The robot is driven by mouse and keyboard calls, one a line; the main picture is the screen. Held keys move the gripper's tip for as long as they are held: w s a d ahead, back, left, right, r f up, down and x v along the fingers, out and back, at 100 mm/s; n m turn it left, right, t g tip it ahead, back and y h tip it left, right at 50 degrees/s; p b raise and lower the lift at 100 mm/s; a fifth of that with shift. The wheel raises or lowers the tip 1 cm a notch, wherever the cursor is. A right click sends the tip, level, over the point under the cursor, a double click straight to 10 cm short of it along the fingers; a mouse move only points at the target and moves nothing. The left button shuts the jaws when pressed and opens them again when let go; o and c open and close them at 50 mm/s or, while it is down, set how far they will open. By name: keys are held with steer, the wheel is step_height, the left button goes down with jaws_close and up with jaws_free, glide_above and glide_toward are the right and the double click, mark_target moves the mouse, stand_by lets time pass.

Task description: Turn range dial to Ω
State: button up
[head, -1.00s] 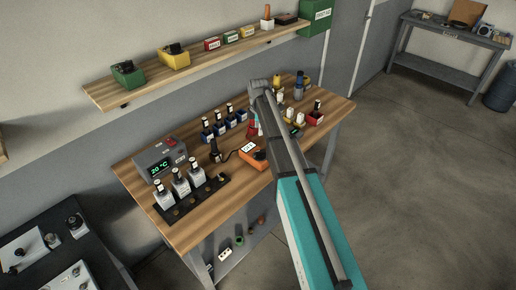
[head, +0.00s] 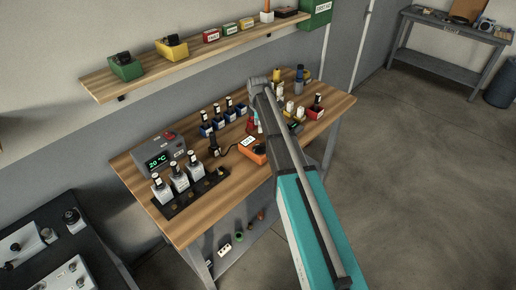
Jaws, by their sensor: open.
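A small orange device (head: 257,157) with a white lettered face lies on the wooden bench, just left of my arm. A dark patch on its right part may be a dial. Its markings are too small to read, so I cannot tell any dial setting. A dark cord runs from its left side toward a black object (head: 214,146). My teal and grey arm reaches over the bench from the lower right, and its grey wrist end is above the bench's back half. My gripper's fingers are hidden behind the arm.
A heater box (head: 161,157) reading 20 °C and a black rack (head: 186,202) of white-labelled bottles stand on the left. Blue-based bottles (head: 220,119) stand behind the orange device. A dark device (head: 294,127) sits right of my arm. A shelf (head: 205,55) overhangs the back.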

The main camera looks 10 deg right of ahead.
mark_target(258, 145)
steer(key=shift+f+b, duration=5.35)
steer(key=shift+f, duration=0.3)
jaws_close()
